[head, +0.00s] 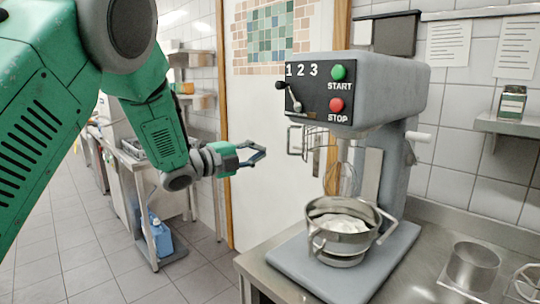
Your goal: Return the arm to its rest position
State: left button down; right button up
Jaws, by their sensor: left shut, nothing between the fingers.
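My left gripper (257,155) is at the end of my green left arm, which comes in from the upper left. Its fingers are closed together and empty. It hangs in free air to the left of the grey stand mixer (405,105), apart from it. My right gripper is not in view.
The mixer has a green START button (338,72), a red STOP button (336,105) and a lever (294,97). A whisk (341,178) hangs above a metal bowl (340,240) holding white contents. A metal cup (473,266) stands right on the steel counter. Floor at left is open.

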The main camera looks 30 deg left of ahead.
pick_arm(q)
jog(key=a+v, duration=0.1)
jog(key=v, duration=0.5)
jog(key=s+d+f+n+g+y+b, duration=0.2)
jog(key=s+f+n, duration=0.15)
jog(key=f, duration=0.85)
jog(key=s+d+f+n+g+y+b, duration=0.2)
jog(key=f+n, duration=0.3)
jog(key=f, duration=0.7)
jog(key=s+d+f+n+g+y+b, duration=0.1)
jog(key=s+f+n+y+b, duration=0.2)
jog(key=f, duration=0.9)
jog(key=s+d+f+n+g+b, duration=0.1)
jog(key=s+d+f+n+g, duration=0.1)
jog(key=s+f, duration=0.5)
jog(key=s+d+f+n+g+b, duration=0.1)
jog(key=s+f+n+g, duration=0.4)
jog(key=s, duration=0.8)
jog(key=s+d+f+n+g+b, duration=0.1)
jog(key=s+d+f+n+g, duration=0.1)
jog(key=s+f, duration=0.7)
jog(key=shift+s+d+f+n+g+y+b, duration=0.15)
jog(key=shift+s+d+n+g+y+b, duration=0.25)
jog(key=shift+s+n+g, duration=0.5)
